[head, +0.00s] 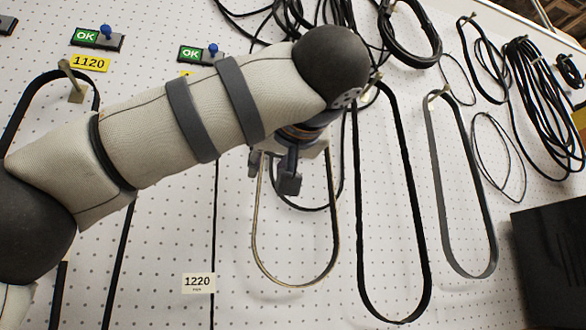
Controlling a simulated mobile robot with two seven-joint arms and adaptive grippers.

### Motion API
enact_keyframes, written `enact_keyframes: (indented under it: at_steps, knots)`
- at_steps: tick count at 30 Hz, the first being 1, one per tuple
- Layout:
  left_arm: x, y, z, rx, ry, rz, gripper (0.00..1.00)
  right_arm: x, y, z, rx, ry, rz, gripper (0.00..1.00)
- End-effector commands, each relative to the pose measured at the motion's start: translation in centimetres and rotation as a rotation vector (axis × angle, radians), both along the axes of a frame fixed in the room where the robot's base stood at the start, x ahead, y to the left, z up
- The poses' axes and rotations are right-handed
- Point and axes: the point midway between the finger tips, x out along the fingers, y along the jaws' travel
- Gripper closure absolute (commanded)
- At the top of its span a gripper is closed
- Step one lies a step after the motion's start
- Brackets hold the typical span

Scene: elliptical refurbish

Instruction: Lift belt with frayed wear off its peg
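Several looped belts hang on a white pegboard (330,305). A thin belt with a pale, tan edge (257,240) hangs just below my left gripper; its top and peg are hidden behind the gripper and arm. I cannot tell for sure whether that pale edge is fraying. A black belt (412,215) hangs right of it, and a grey belt (440,195) further right on its own peg (440,92). My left gripper (281,172) points at the board at the upper part of the pale-edged belt. Whether its fingers are open or touch the belt is unclear. My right gripper is not in view.
Coiled black cables (535,85) hang at the upper right. A dark box (550,260) stands at the lower right. Another black belt hangs on a peg (73,85) at the left, behind my arm. Green OK tags (86,36) and a 1220 label (198,282) mark the board.

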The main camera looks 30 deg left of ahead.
Motion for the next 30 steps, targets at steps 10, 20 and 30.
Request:
enact_keyframes:
  at_steps: [10,20,30]
  knots:
    - [3.7,4.7,0.0,-0.005,0.002,0.0,0.72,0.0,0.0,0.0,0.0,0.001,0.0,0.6]
    - [5.5,6.9,0.2,0.001,0.002,-0.001,0.72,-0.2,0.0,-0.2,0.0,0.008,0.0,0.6]
    - [5.4,6.8,0.2,0.001,0.001,0.0,1.0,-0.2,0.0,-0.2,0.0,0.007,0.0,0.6]
